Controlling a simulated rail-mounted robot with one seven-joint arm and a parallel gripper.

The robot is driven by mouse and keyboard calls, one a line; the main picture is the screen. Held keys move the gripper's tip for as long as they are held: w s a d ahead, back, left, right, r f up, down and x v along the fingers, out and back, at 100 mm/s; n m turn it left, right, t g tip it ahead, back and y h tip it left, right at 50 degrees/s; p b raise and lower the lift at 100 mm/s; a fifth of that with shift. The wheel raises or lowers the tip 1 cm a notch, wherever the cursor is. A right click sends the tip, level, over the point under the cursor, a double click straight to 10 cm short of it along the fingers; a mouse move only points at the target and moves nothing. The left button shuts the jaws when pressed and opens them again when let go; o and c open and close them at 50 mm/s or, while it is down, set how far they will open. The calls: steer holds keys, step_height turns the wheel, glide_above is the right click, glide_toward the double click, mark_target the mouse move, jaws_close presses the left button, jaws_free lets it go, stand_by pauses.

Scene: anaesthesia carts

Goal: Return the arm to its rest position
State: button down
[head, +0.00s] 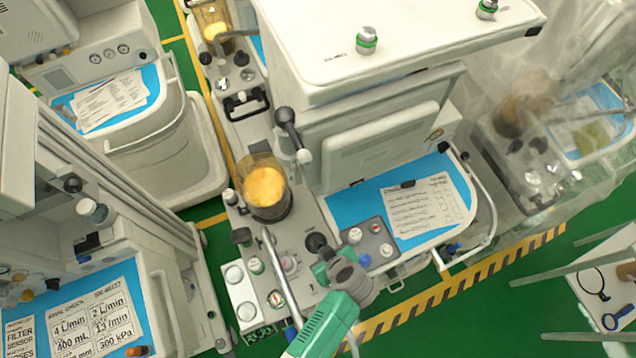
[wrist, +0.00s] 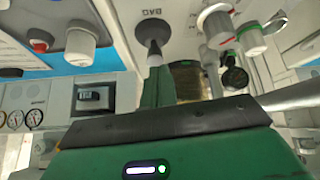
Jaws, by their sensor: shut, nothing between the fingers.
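My arm comes in from the bottom of the head view, with a green link and a grey joint. My gripper (head: 322,266) is over the front controls of the middle anaesthesia cart (head: 400,62). In the wrist view my gripper (wrist: 158,72) shows narrow green fingers close together, shut and empty. Their tips are just below a black conical plug (wrist: 152,32) at the port marked BAG. I cannot tell whether they touch it. The same dark plug shows in the head view (head: 316,242), right by the gripper.
A canister with yellow granules (head: 266,188) stands left of my gripper. A black-headed lever (head: 287,118) rises behind it. A blue worktop (head: 345,201) with a paper sheet (head: 424,207) lies to the right. Other carts stand left and right. Green floor shows at the lower right.

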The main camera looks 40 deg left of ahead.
steer(key=d+p+v, duration=0.1)
steer(key=p+v, duration=0.2)
steer(key=v, duration=0.4)
steer(key=shift+s+f, duration=0.2)
steer(key=shift+f, duration=0.15)
steer(key=shift+a, duration=0.15)
